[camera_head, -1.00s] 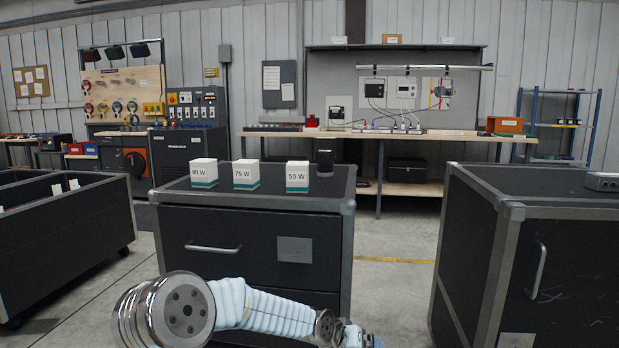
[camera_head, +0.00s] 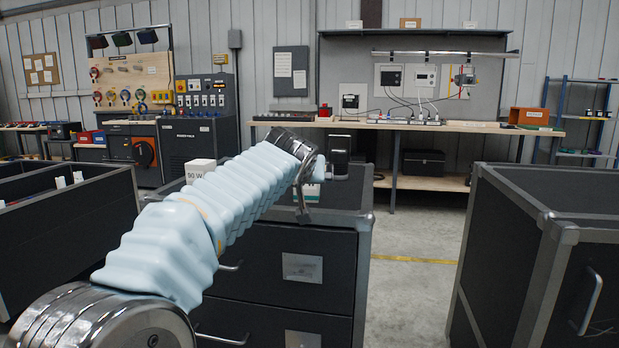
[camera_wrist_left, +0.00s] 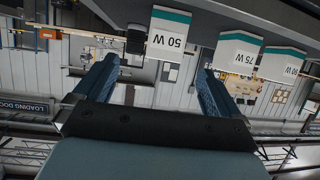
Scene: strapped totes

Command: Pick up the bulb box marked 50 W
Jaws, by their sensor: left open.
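The white bulb box marked 50 W (camera_wrist_left: 170,42), with a teal band, shows upside down in the left wrist view, ahead of and between my finger tips. My left gripper (camera_wrist_left: 158,68) is open, with nothing between its blue fingers. In the head view my left arm crosses in front of the cabinet top, and the 50 W box (camera_head: 319,170) is mostly hidden behind its wrist. The 75 W box (camera_wrist_left: 238,57) and the 90 W box (camera_wrist_left: 284,64) stand beside it in the wrist view. The 90 W box (camera_head: 199,170) also shows in the head view. My right gripper is not in view.
The boxes stand on a dark drawer cabinet (camera_head: 345,212) with metal edges. Another dark cabinet (camera_head: 545,225) stands at the right, an open bin (camera_head: 75,230) at the left. Clear floor lies between the cabinets.

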